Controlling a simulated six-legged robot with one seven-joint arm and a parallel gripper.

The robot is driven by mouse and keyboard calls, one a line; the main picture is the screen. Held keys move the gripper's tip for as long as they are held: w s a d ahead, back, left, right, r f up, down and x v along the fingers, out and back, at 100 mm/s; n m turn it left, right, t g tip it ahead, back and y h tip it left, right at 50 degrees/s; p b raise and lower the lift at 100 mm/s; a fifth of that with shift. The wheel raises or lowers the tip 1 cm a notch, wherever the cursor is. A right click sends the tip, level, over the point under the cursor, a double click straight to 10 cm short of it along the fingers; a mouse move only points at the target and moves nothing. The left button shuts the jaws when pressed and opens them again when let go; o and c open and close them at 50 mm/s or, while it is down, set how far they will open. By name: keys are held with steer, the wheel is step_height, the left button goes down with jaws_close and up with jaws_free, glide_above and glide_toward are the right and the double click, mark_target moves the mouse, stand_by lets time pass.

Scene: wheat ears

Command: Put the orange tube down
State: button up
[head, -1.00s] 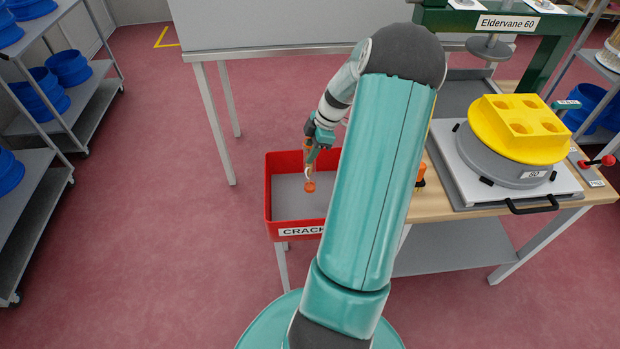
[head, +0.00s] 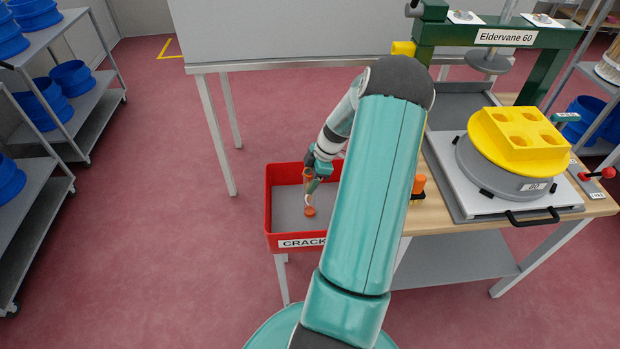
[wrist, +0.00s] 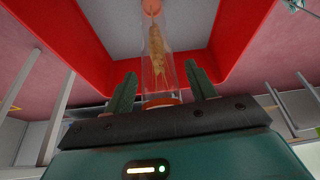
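The orange tube (wrist: 158,70) is clear, with orange end caps and a wheat ear inside. In the head view its lower orange cap (head: 310,211) is inside the red bin (head: 268,210), low over the grey floor; I cannot tell whether it touches. The tube is near upright. My gripper (wrist: 160,82) has one green finger on each side of the tube near its upper cap, with thin gaps showing, so it looks open around it. In the head view my gripper (head: 312,178) is above the tube, inside the bin's outline. My arm hides the bin's right side.
The bin's label reads "CRACK", partly hidden. A wooden bench (head: 440,219) at right holds a yellow block on a round grey base (head: 505,160), and a green press (head: 432,45). An orange item (head: 418,185) stands at its left edge. Shelves with blue tubs (head: 40,95) are at left.

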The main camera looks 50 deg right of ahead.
steer(key=v, duration=1.2)
steer(key=w+a+r+m+g+h, duration=0.1)
steer(key=w+a+r+m+h, duration=0.15)
steer(key=a+r, duration=0.65)
steer(key=w+a+r+m+h, duration=0.1)
steer(key=w+a+r, duration=0.4)
steer(key=a, duration=0.9)
steer(key=s+a+r+m+t, duration=0.1)
steer(key=s+a+r+m, duration=0.1)
steer(key=s+a, duration=0.2)
steer(key=s+a+r+m+t, duration=0.1)
steer(key=s+a+r+m, duration=0.1)
steer(key=a, duration=0.8)
steer(key=s+a+r+m+t, duration=0.1)
steer(key=s+a+r+m, duration=0.1)
steer(key=s+a, duration=0.4)
steer(key=shift+s+a+r+t, duration=0.15)
steer(key=shift+a+r+t, duration=0.15)
steer(key=shift+a+r, duration=0.6)
